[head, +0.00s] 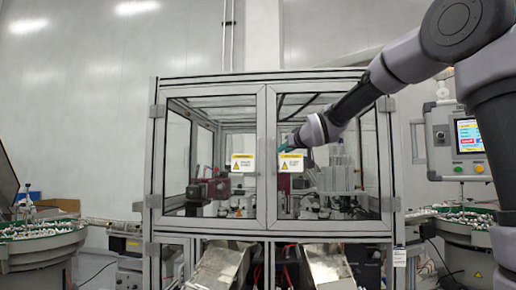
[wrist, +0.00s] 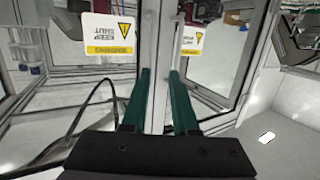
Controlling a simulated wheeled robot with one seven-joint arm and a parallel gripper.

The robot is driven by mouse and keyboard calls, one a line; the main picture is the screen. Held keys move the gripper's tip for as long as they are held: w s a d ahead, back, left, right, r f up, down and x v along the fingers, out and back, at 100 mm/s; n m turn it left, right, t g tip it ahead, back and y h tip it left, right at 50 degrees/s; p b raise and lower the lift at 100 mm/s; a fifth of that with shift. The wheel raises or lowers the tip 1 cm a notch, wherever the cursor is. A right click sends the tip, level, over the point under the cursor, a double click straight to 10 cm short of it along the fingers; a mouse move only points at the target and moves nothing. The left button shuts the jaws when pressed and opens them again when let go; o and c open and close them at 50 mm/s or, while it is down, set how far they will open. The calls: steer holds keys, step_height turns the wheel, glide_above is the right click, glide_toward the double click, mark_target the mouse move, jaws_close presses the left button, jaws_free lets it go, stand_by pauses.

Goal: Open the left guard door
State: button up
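The left guard door (head: 212,155) is a clear panel in a grey metal frame with a yellow and white warning label. It looks closed in the head view. The right guard door (head: 325,190) beside it has a similar label and also looks closed. My gripper (head: 284,147) is in front of the doors, just right of their meeting line. In the wrist view, its two green fingers (wrist: 160,75) stand apart, with grey door framing seen between them. That view appears upside down. I see nothing gripped; any contact with a handle cannot be made out.
A control panel with a lit screen (head: 470,135) stands at the right. Bowl feeders flank the cell at left (head: 40,245) and right (head: 465,232). Two metal chutes (head: 218,268) (head: 328,270) stick out below the doors. My arm crosses the right door's upper part.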

steer(key=w+a+y, duration=0.1)
steer(key=w+a, duration=0.2)
steer(key=w, duration=0.1)
steer(key=w+a+r+n+y, duration=0.1)
steer(key=w+a, duration=0.3)
steer(key=w+a+r, duration=0.1)
steer(key=w+a, duration=0.2)
steer(key=w, duration=0.2)
steer(key=shift+a+r+t+y, duration=0.25)
steer(key=shift+a+t+y, duration=0.05)
steer(key=shift+a+y, duration=0.1)
jaws_close()
stand_by(0.9)
